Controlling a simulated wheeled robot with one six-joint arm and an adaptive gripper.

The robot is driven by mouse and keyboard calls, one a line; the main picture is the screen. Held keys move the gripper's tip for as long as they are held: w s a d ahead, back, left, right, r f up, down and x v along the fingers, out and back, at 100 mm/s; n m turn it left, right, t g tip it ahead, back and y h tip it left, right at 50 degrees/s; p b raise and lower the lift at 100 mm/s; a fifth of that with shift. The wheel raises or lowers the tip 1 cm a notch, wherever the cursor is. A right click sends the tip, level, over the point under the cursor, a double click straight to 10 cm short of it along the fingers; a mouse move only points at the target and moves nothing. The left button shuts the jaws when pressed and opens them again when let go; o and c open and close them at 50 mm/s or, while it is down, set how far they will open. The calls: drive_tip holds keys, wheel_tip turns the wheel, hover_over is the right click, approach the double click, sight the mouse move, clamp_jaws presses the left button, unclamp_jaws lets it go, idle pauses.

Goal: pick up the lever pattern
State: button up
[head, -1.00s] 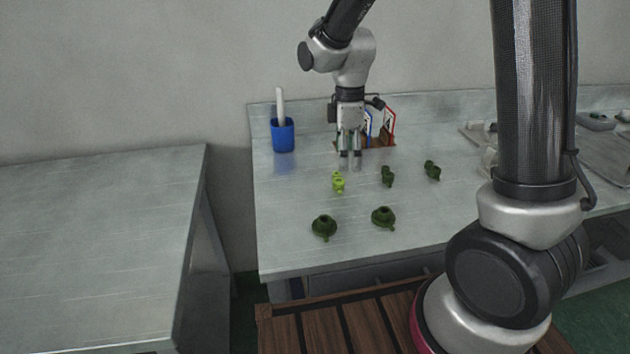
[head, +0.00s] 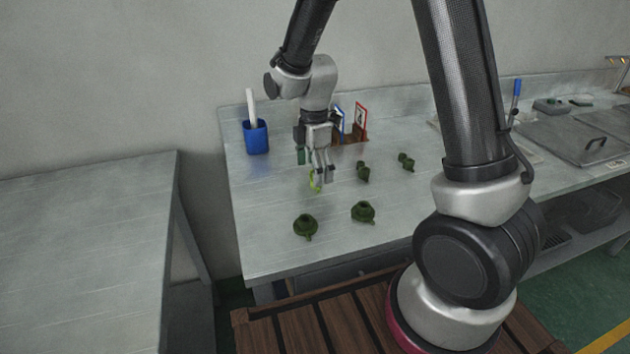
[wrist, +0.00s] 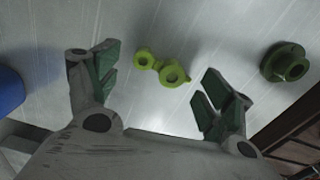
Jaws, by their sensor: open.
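The lever pattern, taken to be the bright yellow-green piece with two ringed ends, lies on the grey metal table. It shows in the wrist view (wrist: 163,68) and, partly hidden by my fingers, in the head view (head: 315,182). My gripper (head: 322,178) points down close over it. In the wrist view my gripper (wrist: 158,72) is open, with one finger to each side of the pattern and a wide gap on the left. The right finger is nearer the larger ring. No contact shows.
Two dark green flanged patterns (head: 305,226) (head: 363,212) lie nearer the front edge. Two smaller dark green pieces (head: 363,173) (head: 406,161) lie to the right. A blue cup (head: 256,138) and a brown rack (head: 350,138) with framed cards stand behind.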

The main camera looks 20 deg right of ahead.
drive_tip(key=shift+f, duration=0.8)
drive_tip(key=c, duration=0.9)
